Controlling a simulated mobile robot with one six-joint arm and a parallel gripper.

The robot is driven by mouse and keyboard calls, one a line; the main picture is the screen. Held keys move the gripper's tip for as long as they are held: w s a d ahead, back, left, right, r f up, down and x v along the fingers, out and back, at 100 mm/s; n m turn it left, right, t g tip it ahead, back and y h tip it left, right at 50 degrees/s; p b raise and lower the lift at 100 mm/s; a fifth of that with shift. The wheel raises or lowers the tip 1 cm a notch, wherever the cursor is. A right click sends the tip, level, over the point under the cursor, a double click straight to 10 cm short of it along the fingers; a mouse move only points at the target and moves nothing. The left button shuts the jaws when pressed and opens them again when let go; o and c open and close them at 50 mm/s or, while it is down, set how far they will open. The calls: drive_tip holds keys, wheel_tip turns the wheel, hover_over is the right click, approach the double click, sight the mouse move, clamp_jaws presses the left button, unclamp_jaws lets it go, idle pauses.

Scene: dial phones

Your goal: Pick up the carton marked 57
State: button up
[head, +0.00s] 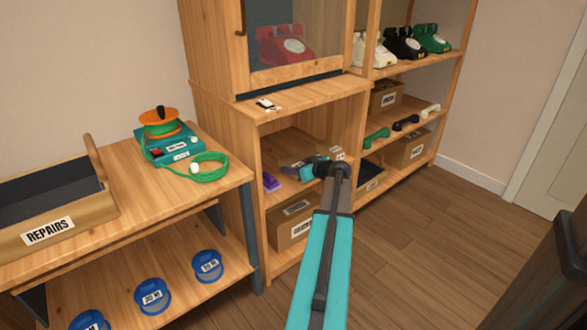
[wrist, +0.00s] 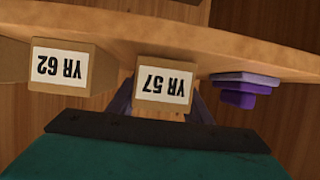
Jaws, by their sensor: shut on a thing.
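The carton marked YR 57 (wrist: 163,86) is a small tan box with a white label, upside down in the wrist view. My gripper (wrist: 162,108) is shut on it, with one purple-grey finger on each side. The carton is at the edge of a wooden shelf (wrist: 225,58); I cannot tell whether it still rests on it. In the head view my gripper (head: 292,167) reaches into the middle shelf of the cabinet, and my arm hides most of the held carton.
A carton marked YR 62 (wrist: 62,70) stands close beside it in the wrist view. A purple stepped object (wrist: 240,88) sits on the other side; it also shows in the head view (head: 270,181). The cabinet ledge (head: 305,97) is above my gripper.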

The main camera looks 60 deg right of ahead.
sight(294, 162)
wheel_tip(294, 162, up, 10)
drive_tip(key=p, duration=0.3)
drive_tip(key=shift+f, duration=0.15)
idle(0.6)
